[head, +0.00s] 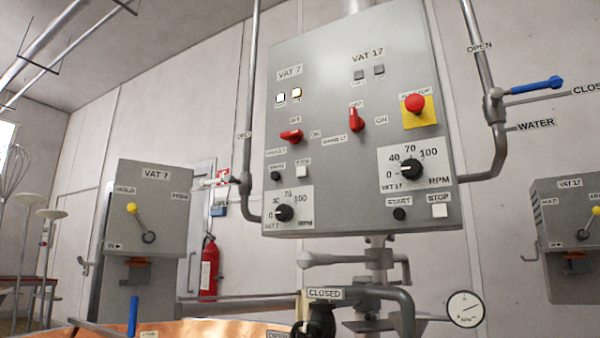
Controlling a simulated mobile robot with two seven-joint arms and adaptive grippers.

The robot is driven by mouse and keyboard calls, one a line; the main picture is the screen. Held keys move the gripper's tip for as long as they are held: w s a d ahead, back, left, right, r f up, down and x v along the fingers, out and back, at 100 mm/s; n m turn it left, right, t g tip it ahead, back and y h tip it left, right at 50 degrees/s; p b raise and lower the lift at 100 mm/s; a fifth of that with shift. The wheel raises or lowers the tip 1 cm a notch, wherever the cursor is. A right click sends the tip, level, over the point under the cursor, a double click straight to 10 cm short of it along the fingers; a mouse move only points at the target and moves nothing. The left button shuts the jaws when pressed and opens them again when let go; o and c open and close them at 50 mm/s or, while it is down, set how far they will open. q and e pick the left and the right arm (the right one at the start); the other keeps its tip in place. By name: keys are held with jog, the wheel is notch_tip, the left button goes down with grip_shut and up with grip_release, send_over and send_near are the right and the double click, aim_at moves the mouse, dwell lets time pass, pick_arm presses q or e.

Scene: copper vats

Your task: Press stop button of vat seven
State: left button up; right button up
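The grey control panel (335,130) hangs in the middle of the head view, with VAT 7 controls on its left and VAT 17 controls on its right. A red VAT 7 switch (291,136) sits above. Neither gripper is in view.
The VAT 17 stop button (438,210) and a red emergency button (415,103) are on the panel's right. Pipes with a blue-handled valve (535,87) flank the panel. A copper vat (210,330), pipework and a gauge (465,309) stand below in front.

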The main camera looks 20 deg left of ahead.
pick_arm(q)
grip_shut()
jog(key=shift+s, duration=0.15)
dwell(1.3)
